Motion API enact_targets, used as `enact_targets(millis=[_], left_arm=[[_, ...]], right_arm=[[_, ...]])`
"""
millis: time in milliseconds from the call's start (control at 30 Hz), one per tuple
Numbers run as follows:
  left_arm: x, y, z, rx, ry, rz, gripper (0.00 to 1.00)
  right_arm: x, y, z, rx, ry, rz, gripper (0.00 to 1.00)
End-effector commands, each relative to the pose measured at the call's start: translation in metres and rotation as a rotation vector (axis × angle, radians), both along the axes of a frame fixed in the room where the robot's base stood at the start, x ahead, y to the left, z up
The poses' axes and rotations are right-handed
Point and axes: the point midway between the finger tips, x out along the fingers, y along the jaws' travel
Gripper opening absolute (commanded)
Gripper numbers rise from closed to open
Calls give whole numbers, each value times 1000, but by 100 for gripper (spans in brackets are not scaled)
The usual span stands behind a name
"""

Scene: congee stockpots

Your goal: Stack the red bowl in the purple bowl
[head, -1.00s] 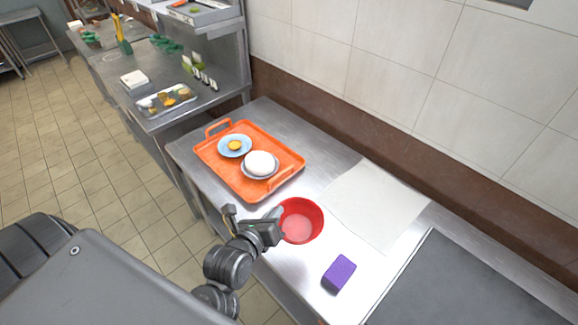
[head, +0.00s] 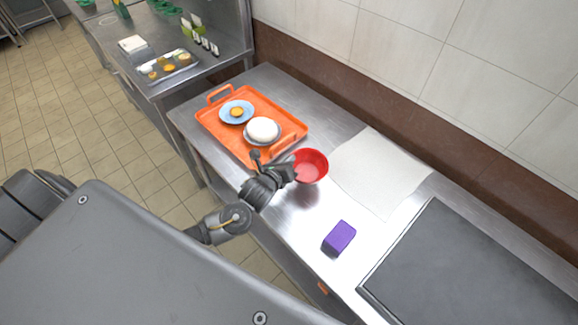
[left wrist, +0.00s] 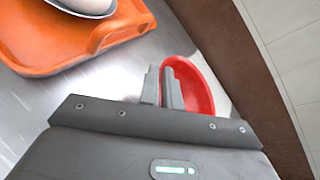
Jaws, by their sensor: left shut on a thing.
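The red bowl (head: 313,163) is at the left edge of a white sheet in the head view, with a dark patch on the counter below it, so it appears raised. My left gripper (head: 291,173) is shut on the bowl's left rim. In the left wrist view, the two fingers (left wrist: 162,88) are close together at the rim of the red bowl (left wrist: 193,84). I see no purple bowl; the only purple thing is a small block (head: 340,237) on the counter. My right gripper is not in view.
An orange tray (head: 222,140) with a blue plate (head: 228,117) and a bowl with a white item (head: 263,130) stands left of the red bowl. The white sheet (head: 385,180) lies to its right. A dark flat plate (head: 470,270) covers the front right. Bare counter surrounds the purple block.

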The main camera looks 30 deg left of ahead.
Motion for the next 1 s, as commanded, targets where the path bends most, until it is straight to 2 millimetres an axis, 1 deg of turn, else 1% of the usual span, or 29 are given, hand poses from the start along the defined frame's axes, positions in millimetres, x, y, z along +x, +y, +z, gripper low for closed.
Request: enact_targets(millis=[100,167,200,300,400,633,667,700,800,833,1000], left_arm=[[1,0,-1,-1,-1,0,0],[5,1,-5,0,0,0,0],[7,1,-9,0,1,0,0],[5,1,-23,-1,4,1,0],[6,1,-33,0,2,-1,0],[6,0,-37,-2,0,-2,0],[5,0,-37,-1,1,-2,8],[5,0,-37,-1,1,-2,13],[5,0,-37,-1,1,-2,26],[5,0,-37,-1,1,-2,28],[5,1,-37,0,0,-1,28]], right_arm=[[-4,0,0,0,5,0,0],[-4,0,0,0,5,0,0],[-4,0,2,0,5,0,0],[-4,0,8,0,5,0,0],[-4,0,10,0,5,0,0],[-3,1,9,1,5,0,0],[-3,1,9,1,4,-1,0],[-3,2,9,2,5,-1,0],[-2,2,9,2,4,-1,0],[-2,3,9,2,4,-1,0],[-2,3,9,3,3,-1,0]])
